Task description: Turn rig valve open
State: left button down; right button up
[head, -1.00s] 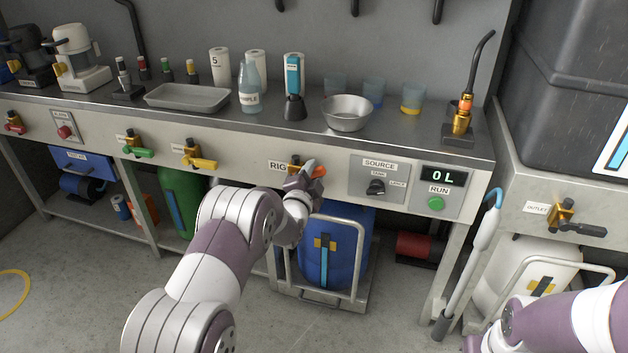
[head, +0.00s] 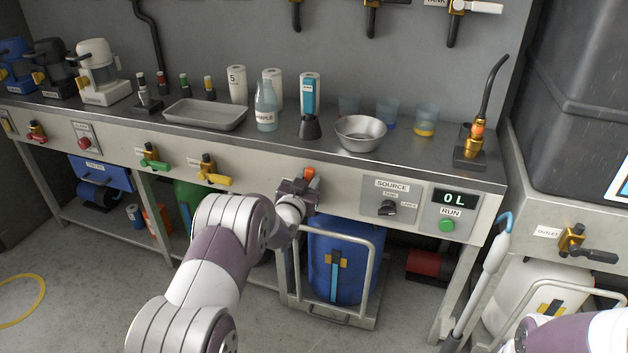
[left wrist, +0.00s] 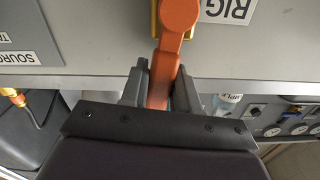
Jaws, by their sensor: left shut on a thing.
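The rig valve's orange lever (head: 310,175) shows on the bench front in the head view, partly hidden by my left gripper (head: 303,185). In the left wrist view the lever (left wrist: 178,18) runs from its brass mount down the picture between the fingers of my left gripper (left wrist: 162,80). The gripper is shut on the lever. The RIG label (left wrist: 229,10) is upside down beside it, so the lever points roughly upward from its pivot. My right forearm shows at the lower right of the head view; its gripper is out of frame.
The source panel (head: 389,197) with its black knob and the RUN panel, reading 0 L (head: 455,199), are right of the valve. A yellow-handled valve (head: 213,172) is to the left. A blue tank (head: 345,260) in a wheeled frame stands below. A metal bowl (head: 360,132) sits above.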

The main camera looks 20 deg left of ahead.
pick_arm(q)
jog(key=shift+a+n, duration=0.55)
jog(key=shift+n, duration=0.35)
jog(key=c, duration=0.9)
grip_release()
